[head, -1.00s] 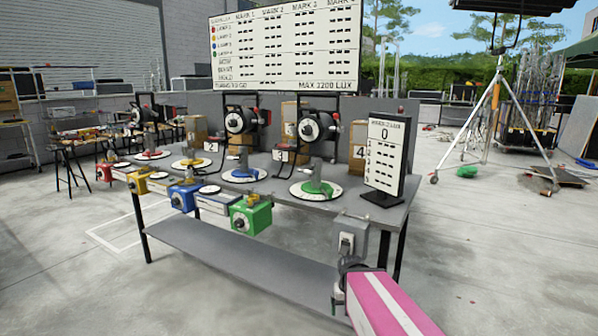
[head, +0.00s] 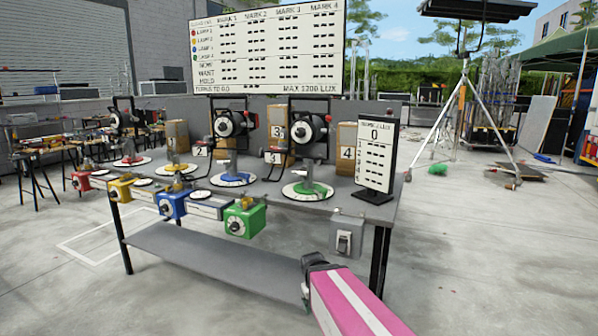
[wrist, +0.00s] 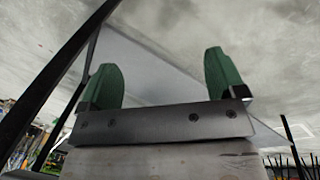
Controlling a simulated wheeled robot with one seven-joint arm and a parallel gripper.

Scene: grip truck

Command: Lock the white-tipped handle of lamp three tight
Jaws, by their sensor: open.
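Lamp three, taken as the one on the blue-ringed base, has its black head with a white round face (head: 225,124) standing above the blue disc (head: 232,178) on the grey bench. Its white-tipped handle is too small to make out. A blue box with a dial (head: 171,205) hangs at the bench's front edge. My gripper, at the end of my pink arm, is low in front of the bench's right end, well away from the lamp. In the wrist view its two green fingers (wrist: 161,84) stand apart with nothing between them.
The grey bench (head: 340,205) carries red, yellow and green lamp bases too. A reading panel (head: 377,155) stands at its right end, and a grey switch box (head: 346,237) hangs below. A lower shelf (head: 200,255) spans the legs.

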